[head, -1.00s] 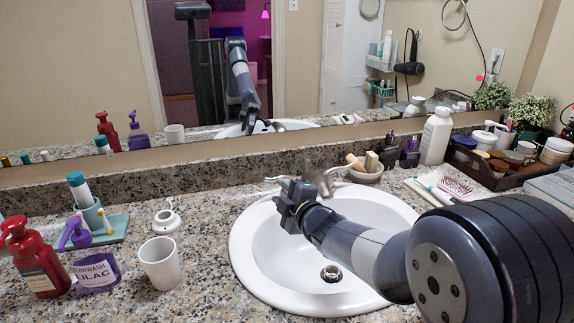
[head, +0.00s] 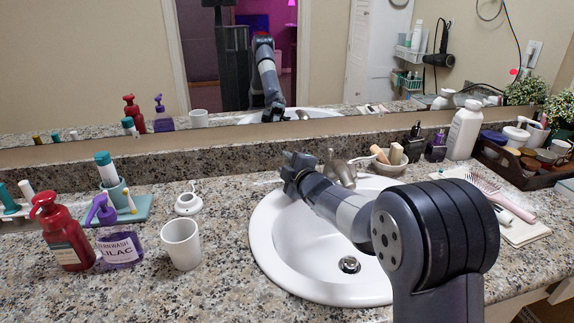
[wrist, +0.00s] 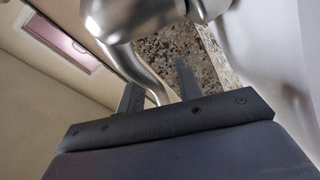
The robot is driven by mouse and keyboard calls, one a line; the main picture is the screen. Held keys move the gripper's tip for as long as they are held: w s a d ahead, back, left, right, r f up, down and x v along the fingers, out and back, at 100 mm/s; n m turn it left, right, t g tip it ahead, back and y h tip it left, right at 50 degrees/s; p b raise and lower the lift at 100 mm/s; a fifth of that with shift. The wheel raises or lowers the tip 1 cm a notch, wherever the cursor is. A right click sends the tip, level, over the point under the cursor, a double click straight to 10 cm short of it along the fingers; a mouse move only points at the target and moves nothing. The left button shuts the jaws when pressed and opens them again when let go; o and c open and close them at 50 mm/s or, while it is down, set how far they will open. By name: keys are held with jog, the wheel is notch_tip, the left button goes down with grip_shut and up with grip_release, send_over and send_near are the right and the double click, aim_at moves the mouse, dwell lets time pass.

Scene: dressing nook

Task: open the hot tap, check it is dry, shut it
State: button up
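The silver tap (head: 341,170) stands at the back rim of the white sink (head: 262,232). My gripper (head: 291,160) is at its left side in the head view, over the rim, where the left lever is hidden behind it. In the wrist view, my gripper (wrist: 158,78) is open, its dark fingers apart. A curved silver lever (wrist: 148,72) runs down between the fingers; whether they touch it I cannot tell. Shiny metal of the tap (wrist: 130,15) fills the top of the wrist view. I see no water stream; the basin by the drain (head: 349,265) looks dry.
A white cup (head: 181,245), a lilac bottle (head: 119,250) and a red pump bottle (head: 62,235) stand left of the sink. A soap dish (head: 379,167) is right of the tap. The mirror (head: 100,70) rises behind. Granite counter is free between cup and sink.

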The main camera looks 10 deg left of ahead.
jog(key=shift+c, duration=0.4)
grip_shut()
